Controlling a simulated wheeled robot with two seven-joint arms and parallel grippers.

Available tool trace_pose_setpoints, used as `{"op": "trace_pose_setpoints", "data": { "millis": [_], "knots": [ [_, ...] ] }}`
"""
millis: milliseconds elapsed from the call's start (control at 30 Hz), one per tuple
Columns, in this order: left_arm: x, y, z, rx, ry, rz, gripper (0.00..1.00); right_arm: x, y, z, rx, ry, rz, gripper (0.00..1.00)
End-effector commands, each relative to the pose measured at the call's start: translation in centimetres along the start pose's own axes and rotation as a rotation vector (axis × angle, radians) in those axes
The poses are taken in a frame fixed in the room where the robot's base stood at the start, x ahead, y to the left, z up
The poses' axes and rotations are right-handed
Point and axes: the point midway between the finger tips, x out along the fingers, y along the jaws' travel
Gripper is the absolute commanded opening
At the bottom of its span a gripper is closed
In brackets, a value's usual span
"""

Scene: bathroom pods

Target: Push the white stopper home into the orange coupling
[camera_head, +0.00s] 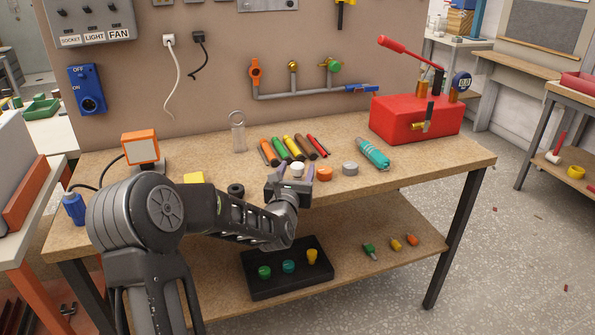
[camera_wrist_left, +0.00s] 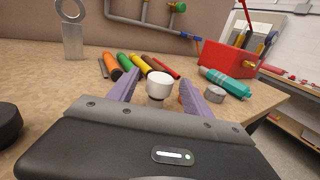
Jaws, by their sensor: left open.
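The white stopper (camera_head: 297,169) is on the workbench near its front edge. In the left wrist view the stopper (camera_wrist_left: 159,80) shows its round white top and a narrower, darker lower part, between the fingertips in the picture. The orange coupling (camera_head: 324,174) is just right of the stopper in the head view. In the left wrist view it is mostly hidden behind the right-hand finger. My left gripper (camera_head: 293,173) is open, its fingers (camera_wrist_left: 160,84) apart with the stopper between or just beyond them; contact cannot be told. My right gripper is not in view.
A grey round piece (camera_head: 350,169) and a teal tool (camera_head: 373,154) are to the right. Several coloured cylinders (camera_head: 292,148) lie behind. A dark ring (camera_head: 236,189) is on the left. A red pump box (camera_head: 416,118) fills the back right corner. The bench's front right is clear.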

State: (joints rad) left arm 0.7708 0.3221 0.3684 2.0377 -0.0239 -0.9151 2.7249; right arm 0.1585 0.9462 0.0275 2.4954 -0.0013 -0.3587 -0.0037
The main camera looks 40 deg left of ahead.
Motion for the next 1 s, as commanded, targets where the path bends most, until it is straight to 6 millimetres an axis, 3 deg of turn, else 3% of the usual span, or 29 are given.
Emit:
{"op": "trace_pose_setpoints", "data": {
  "millis": [167,733,1000],
  "knots": [
    [1.6,0.0,0.0,0.0,0.001,0.0,0.58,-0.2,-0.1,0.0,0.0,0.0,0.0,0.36],
    [1.7,0.0,0.0,0.0,0.001,0.0,0.58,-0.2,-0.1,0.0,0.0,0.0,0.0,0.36],
    [1.6,0.0,0.0,0.0,0.001,0.0,0.37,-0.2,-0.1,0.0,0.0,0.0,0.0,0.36]
  ]
}}
